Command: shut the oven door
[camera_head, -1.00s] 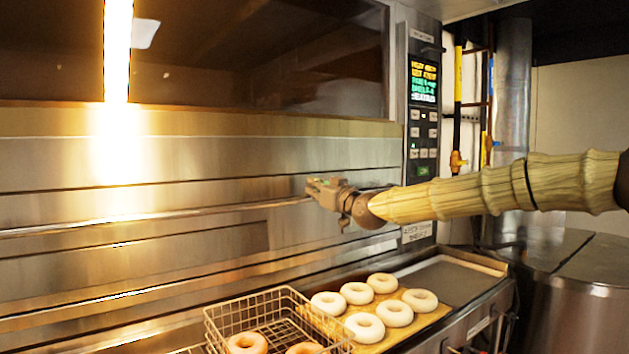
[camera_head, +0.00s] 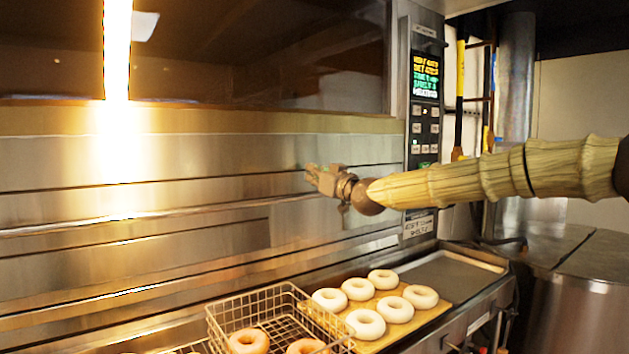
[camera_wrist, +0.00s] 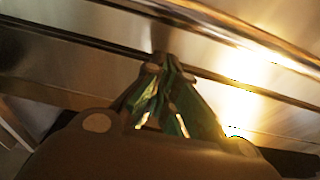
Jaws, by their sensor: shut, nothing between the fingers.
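The oven door (camera_head: 60,160) is a broad steel front, upright below a dark window (camera_head: 260,60). A long horizontal handle bar (camera_head: 150,215) crosses it and also shows in the wrist view (camera_wrist: 215,25). I cannot tell whether the door is flush with its frame. My gripper (camera_head: 312,178) is in front of the right part of the door, a little above the line of the bar. In the wrist view its green fingers (camera_wrist: 174,62) are together and empty, pointing at the steel face. Contact with the steel cannot be told.
A control panel (camera_head: 424,90) stands right of the door. Below are a wire basket (camera_head: 275,300) with reddish rings, a board (camera_head: 430,318) with several pale bagels, and a grey tray (camera_head: 450,275). A steel drum (camera_head: 580,310) stands at right.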

